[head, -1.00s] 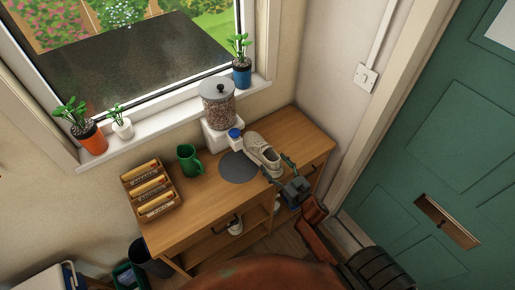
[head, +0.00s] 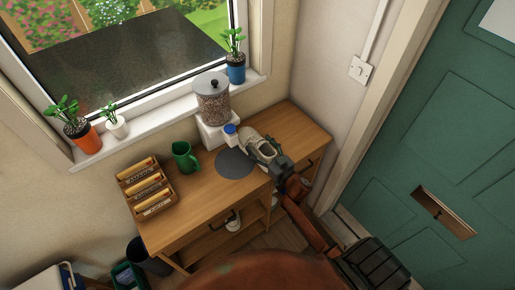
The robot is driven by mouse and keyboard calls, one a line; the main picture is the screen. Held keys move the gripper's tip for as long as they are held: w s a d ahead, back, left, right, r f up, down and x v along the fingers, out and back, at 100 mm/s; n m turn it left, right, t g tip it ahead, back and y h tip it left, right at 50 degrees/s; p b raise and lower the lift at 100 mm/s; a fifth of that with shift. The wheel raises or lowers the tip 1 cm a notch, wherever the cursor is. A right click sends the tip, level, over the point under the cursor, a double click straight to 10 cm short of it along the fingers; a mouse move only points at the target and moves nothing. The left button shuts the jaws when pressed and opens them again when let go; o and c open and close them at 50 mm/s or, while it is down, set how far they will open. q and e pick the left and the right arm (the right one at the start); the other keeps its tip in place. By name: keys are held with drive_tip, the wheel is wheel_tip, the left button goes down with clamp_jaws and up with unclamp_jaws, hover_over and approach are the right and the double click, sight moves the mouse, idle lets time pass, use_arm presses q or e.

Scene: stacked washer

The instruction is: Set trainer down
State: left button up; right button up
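The pale beige trainer (head: 258,148) rests on the right part of the wooden bench top, beside a round dark grey mat (head: 235,163). My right gripper (head: 268,153) is at the trainer's near end, with its dark fingers close along the shoe's sides. I cannot tell whether the fingers press on it. The gripper body hides part of the trainer's near end. My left gripper is not in view.
A green jug (head: 185,157) and a letter rack (head: 146,188) stand to the left. The green door (head: 440,150) is at right.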

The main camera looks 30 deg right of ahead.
drive_tip(key=shift+r, duration=0.1)
drive_tip(key=c, duration=1.7)
